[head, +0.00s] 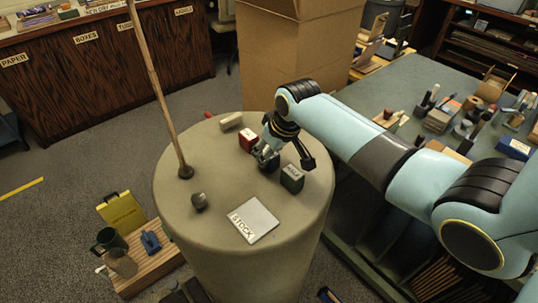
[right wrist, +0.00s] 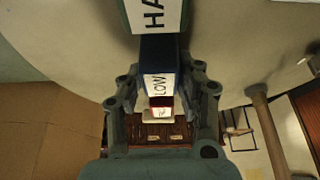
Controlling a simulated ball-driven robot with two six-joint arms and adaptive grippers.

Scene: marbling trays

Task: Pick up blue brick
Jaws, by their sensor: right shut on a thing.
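The blue brick (right wrist: 158,49) with a white label reading "LOW" is between the fingers of my right gripper in the right wrist view. In the head view the blue brick (head: 269,164) is a dark patch mostly hidden by the gripper. My right gripper (head: 272,154) is shut on the brick from above, with a finger on each side. I cannot tell whether the brick touches the round tabletop. My left gripper is not in view.
On the round table (head: 225,180), a green labelled brick (head: 291,179) stands close beside the gripper, a red brick (head: 247,139) on its other side. A cream brick (head: 231,121), upright stick (head: 164,95), grey lump (head: 199,201) and "STOCK" plate (head: 253,220) are farther off.

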